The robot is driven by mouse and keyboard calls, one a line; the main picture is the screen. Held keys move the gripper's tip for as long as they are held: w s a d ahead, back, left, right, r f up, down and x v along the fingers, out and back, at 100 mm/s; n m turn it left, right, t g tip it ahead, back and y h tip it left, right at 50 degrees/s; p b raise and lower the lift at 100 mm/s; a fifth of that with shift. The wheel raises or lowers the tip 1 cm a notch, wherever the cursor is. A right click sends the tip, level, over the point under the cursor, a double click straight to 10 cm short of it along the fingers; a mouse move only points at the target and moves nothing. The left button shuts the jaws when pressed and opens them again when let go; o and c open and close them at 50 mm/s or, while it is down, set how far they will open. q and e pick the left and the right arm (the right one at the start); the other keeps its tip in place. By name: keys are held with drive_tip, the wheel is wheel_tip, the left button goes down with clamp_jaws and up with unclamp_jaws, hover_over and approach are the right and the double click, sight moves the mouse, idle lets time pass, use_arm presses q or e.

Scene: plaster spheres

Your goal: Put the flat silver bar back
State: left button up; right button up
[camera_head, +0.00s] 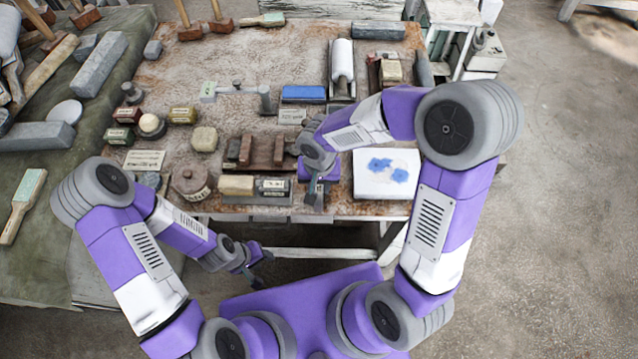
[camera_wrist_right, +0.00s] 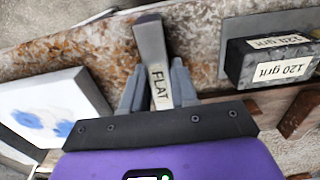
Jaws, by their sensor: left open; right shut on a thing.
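The flat silver bar (camera_wrist_right: 149,40) is a narrow grey metal piece with a pale label reading "FLAT". In the right wrist view it stands between the fingers of my right gripper (camera_wrist_right: 157,88), which is shut on it. Its far end widens slightly and points away from the gripper over the stained worktable. In the head view my right gripper (camera_head: 318,195) is over the table's front edge, left of a white board, and the bar is hard to make out there. My left gripper (camera_head: 262,259) is open and empty, in front of the table and below its edge.
A dark block labelled 120 grit (camera_wrist_right: 270,60) and brown wooden pieces (camera_head: 262,151) lie left of my right gripper in the head view. The white board with blue spots (camera_head: 368,187) is to its right. Bare table (camera_head: 240,120) shows further back.

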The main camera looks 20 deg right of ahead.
drive_tip(key=o, duration=0.9)
drive_tip(key=shift+f, duration=0.1)
drive_tip(key=shift+r+p, duration=0.35)
drive_tip(key=shift+r, duration=0.15)
wheel_tip(320, 180, up, 11)
drive_tip(key=p, duration=0.2)
drive_tip(key=shift+r+p, duration=0.2)
drive_tip(key=shift+p, duration=0.2)
